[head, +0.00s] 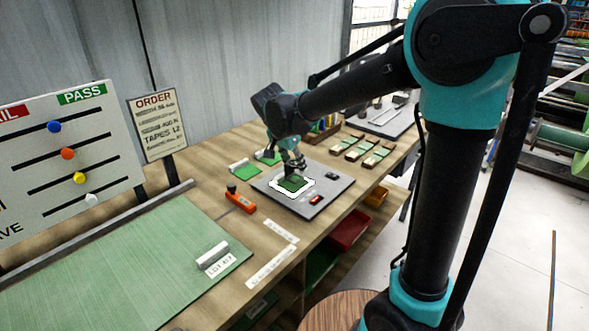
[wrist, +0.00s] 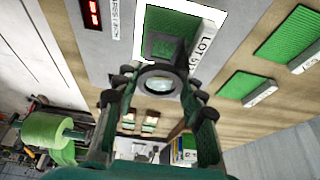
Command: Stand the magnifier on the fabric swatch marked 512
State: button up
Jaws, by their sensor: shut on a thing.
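My gripper (head: 293,173) is over the grey board, and its fingers (wrist: 158,97) are shut on a dark magnifier. The magnifier (wrist: 160,83) shows a round clear lens and a dark square frame. The frame overlaps a green fabric swatch (wrist: 180,22) with a white border and a label reading LOT 51 and a partly hidden last digit. This swatch also shows under my gripper in the head view (head: 280,187). I cannot tell whether the magnifier touches the swatch.
Other labelled green swatches (wrist: 288,33) (wrist: 244,87) lie on the wooden bench beside the grey board (head: 335,186). A red device (head: 316,199) and a black item (head: 333,175) lie on the board. An orange tool (head: 240,201) lies left of it.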

jog(key=shift+f, duration=1)
jog(key=shift+f, duration=0.1)
jog(key=o, duration=1.2)
jog(key=shift+c, duration=0.2)
